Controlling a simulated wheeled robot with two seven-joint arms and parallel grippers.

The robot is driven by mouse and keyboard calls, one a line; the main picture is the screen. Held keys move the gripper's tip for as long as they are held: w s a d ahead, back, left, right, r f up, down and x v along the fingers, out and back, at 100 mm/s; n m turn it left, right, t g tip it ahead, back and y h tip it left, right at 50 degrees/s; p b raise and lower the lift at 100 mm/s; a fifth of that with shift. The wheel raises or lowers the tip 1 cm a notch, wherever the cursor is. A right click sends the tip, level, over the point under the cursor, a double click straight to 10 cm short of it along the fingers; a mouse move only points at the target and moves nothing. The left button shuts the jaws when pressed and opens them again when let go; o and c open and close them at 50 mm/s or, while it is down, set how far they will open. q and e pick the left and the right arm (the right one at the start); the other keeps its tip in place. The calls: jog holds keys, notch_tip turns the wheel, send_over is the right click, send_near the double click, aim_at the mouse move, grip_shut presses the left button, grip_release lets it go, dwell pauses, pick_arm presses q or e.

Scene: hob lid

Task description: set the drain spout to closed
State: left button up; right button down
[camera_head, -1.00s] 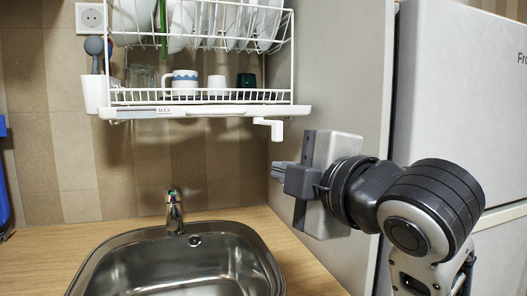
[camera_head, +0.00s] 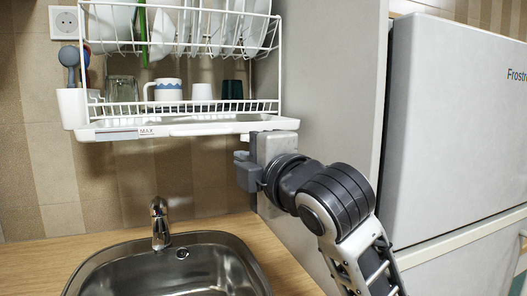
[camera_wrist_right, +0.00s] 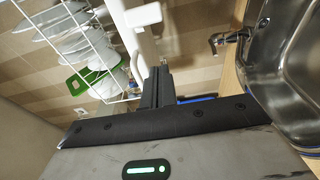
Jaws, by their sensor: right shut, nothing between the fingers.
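The drain spout (camera_wrist_right: 144,15) is a white stub under the right end of the dish rack's white drip tray (camera_head: 190,127). In the head view my right gripper and wrist hide most or all of it, so I cannot read its setting there. In the right wrist view it juts from a white bar, above the fingertips in the picture. My right gripper (camera_head: 241,170) is just below the tray's right end, shut and empty; its closed fingers also show in the right wrist view (camera_wrist_right: 161,78). I cannot tell whether they touch the spout. My left gripper is not in view.
The rack (camera_head: 278,60) holds plates, glasses and a mug (camera_head: 165,90). A tap (camera_head: 160,222) and steel sink (camera_head: 200,268) are below. A grey side panel (camera_head: 330,90) and white fridge (camera_head: 450,130) stand right. There is free room between tray and sink.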

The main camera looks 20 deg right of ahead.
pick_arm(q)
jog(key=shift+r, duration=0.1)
pick_arm(e)
jog(key=shift+w+d, duration=0.5)
jog(key=shift+d, duration=0.4)
jog(key=shift+w+d, duration=0.45)
jog(key=shift+d, duration=0.45)
pick_arm(q)
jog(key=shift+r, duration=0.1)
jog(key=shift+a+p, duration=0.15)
jog(key=shift+p, duration=0.55)
pick_arm(e)
jog(key=shift+w+d, duration=0.1)
jog(key=shift+d, duration=0.4)
